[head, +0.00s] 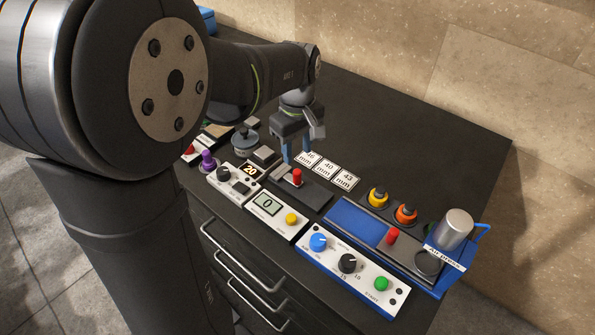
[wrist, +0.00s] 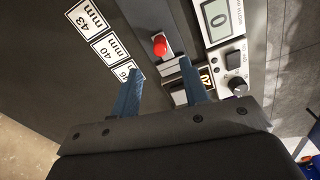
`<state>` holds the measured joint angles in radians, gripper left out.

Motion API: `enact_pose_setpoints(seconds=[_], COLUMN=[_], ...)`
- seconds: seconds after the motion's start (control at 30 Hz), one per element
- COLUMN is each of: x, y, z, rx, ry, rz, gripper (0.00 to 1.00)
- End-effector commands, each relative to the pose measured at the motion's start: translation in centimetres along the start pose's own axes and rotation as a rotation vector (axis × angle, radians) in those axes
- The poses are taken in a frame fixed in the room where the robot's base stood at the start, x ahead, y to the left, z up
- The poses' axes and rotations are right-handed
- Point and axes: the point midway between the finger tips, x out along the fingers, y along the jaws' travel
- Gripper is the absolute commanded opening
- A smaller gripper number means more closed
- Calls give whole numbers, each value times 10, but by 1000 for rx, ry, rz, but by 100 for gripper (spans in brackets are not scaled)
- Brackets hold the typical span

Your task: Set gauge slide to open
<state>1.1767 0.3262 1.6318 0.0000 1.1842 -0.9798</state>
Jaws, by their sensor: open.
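The gauge slide has a red knob (head: 297,176) on a dark flat block (head: 307,190), behind the white panel with a display reading 0 (head: 266,204). In the wrist view the red knob (wrist: 160,46) stands on a grey bar, just past my fingertips. A small light metal piece lies beside it, partly hidden by a finger. My gripper (head: 297,157) is open and empty, with its blue fingers pointing down near the knob's left side. In the wrist view my gripper (wrist: 161,67) shows a clear gap between its fingers, with the knob ahead of the gap.
White cards marked in mm (head: 326,169) lie behind the slide. A panel reading 20 (head: 235,183) is to the left. On the right stands a blue press (head: 355,221) with another red knob (head: 392,237) and a metal cylinder (head: 455,228). The back of the table is clear.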

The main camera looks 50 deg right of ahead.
Motion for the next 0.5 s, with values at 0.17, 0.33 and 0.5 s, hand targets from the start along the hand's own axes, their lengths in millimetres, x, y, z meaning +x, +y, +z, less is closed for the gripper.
enact_pose_setpoints(seconds=[0.17,0.33,0.5], x=[39,67,80], y=[0,0,0], z=[0,0,0], rx=[0,0,0], ry=[-2,-1,0], rz=[-3,-2,-1], gripper=[41,41,41])
